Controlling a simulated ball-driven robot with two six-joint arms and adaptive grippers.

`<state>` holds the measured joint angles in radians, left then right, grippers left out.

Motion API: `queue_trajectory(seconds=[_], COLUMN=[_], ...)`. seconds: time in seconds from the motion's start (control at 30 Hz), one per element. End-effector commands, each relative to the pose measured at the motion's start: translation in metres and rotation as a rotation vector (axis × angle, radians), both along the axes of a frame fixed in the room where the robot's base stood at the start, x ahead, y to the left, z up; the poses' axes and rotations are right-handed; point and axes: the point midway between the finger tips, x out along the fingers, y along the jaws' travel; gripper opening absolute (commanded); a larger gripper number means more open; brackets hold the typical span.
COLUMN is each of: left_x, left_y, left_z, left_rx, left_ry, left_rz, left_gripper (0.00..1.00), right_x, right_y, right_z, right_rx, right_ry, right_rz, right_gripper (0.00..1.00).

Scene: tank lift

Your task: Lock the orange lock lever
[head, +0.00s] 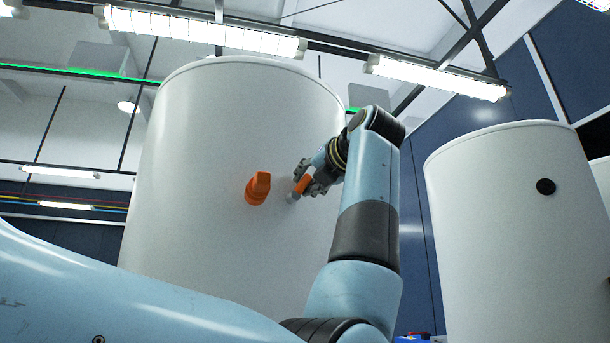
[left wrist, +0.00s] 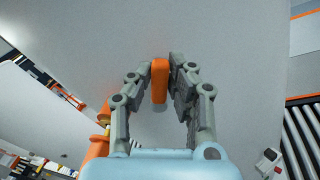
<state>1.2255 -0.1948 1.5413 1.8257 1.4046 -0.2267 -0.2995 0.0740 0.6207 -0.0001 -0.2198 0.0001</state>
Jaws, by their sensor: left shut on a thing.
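The orange lock lever (head: 304,184) is a small orange bar on the side of the white tank (head: 200,120). My left gripper (head: 300,187) is at the tank wall with its fingers closed on the lever. In the left wrist view, the orange lever (left wrist: 160,82) stands upright between the two grey fingers of the left gripper (left wrist: 162,78). The fingers partly hide the lever in the head view. I cannot tell from these frames whether it is locked. My right gripper is not in view.
A larger orange fitting (head: 258,188) sticks out of the tank left of the lever, close to the gripper; it also shows in the left wrist view (left wrist: 98,145). A second white tank (head: 500,220) with a black round port (head: 546,186) stands at the right.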

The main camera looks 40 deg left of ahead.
Motion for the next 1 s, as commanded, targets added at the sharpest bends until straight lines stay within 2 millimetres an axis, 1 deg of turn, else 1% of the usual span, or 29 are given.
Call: queue_trajectory(seconds=[0.1, 0.4, 0.6, 0.8, 1.0], left_x=[0.004, 0.011, 0.013, 0.015, 0.016], left_y=[-0.002, -0.006, -0.007, -0.008, -0.008], left_z=[-0.002, -0.01, -0.016, -0.02, -0.022], left_rx=[0.044, 0.166, 0.232, 0.278, 0.301], left_ry=[0.094, 0.33, 0.456, 0.542, 0.585], left_rz=[-0.001, -0.002, -0.002, -0.002, -0.003], left_gripper=[0.0, 0.0, 0.0, 0.0, 0.0], right_x=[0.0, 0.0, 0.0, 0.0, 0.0], right_y=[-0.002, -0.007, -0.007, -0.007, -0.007], right_z=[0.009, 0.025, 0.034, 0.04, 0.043], right_rx=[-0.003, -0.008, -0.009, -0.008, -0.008], right_ry=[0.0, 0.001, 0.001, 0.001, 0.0], right_rz=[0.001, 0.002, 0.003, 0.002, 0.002], right_gripper=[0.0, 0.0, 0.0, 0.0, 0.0])
